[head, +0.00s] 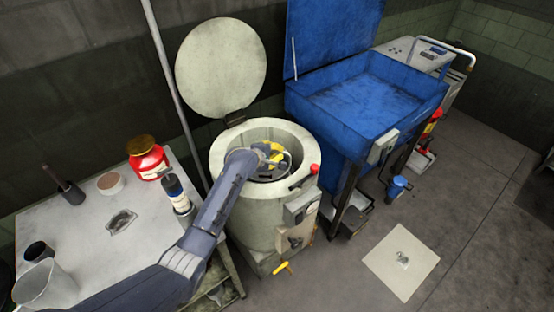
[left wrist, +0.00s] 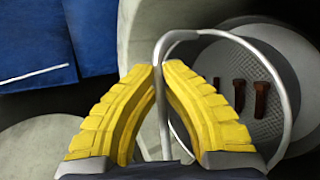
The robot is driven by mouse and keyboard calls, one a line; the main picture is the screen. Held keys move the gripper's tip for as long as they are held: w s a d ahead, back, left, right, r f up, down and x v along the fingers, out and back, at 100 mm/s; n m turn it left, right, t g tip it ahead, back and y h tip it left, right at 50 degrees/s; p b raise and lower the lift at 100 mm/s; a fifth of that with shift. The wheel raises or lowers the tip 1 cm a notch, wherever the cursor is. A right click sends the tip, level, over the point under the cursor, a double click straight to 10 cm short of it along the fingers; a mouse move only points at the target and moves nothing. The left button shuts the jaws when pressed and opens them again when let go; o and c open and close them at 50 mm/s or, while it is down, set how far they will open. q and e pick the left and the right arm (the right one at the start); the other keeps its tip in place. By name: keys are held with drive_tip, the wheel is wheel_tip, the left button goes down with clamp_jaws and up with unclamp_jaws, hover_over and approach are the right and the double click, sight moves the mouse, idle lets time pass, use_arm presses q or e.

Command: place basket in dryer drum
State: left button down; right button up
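The dryer (head: 250,213) is a pale round drum with its lid (head: 222,66) swung up behind it. My left gripper (head: 274,152) is at the drum's open mouth, with its yellow fingers over the opening. In the left wrist view the yellow fingertips (left wrist: 158,70) close on the thin metal handle of the basket (left wrist: 238,125). The basket has a perforated floor with several dark bolts (left wrist: 262,98) in it. In the head view the basket is mostly hidden by my gripper and the rim; I cannot tell whether it touches the drum's floor. My right gripper is not in view.
A blue wash tank (head: 365,105) with its lid up stands right of the dryer. A table (head: 90,235) at left holds a red jar (head: 147,160), a bottle and cups. A thin grey pole (head: 170,80) rises behind the table. A pale floor plate (head: 400,262) lies at front right.

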use_arm(q)
drive_tip(key=shift+f, duration=1.85)
drive_tip(key=c, duration=1.6)
unclamp_jaws()
drive_tip(key=shift+f, duration=0.1)
drive_tip(key=shift+s, duration=0.1)
